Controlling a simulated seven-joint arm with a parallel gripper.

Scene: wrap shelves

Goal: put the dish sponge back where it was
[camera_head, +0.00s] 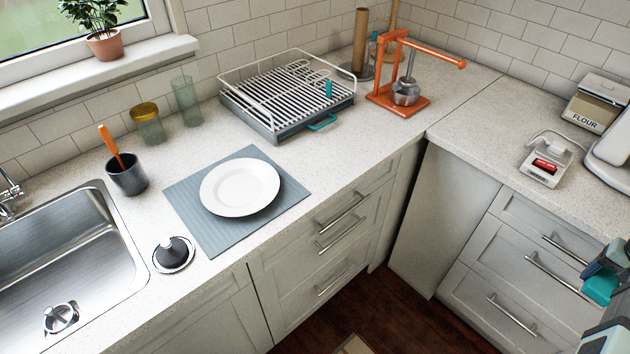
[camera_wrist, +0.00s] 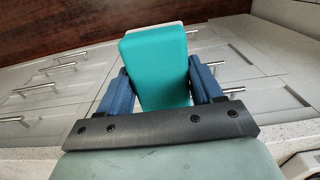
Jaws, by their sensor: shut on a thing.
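My gripper (camera_wrist: 157,82) is shut on a teal block, the dish sponge (camera_wrist: 156,66), in the wrist view. The sponge sits between the two blue fingers and has a pale edge at its far end. In the head view the sponge (camera_head: 601,286) shows as a teal patch at the right edge, partly cut off with my gripper (camera_head: 607,272). There it appears in front of the right-hand drawers, clear of the long counter.
On the counter are a dish rack (camera_head: 285,122), an orange press (camera_head: 405,90), a white plate (camera_head: 240,188) on a blue mat (camera_head: 210,228), a dark cup (camera_head: 127,176), a black-knobbed lid (camera_head: 173,254) and a scale (camera_head: 546,164). The sink (camera_head: 65,260) is at left.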

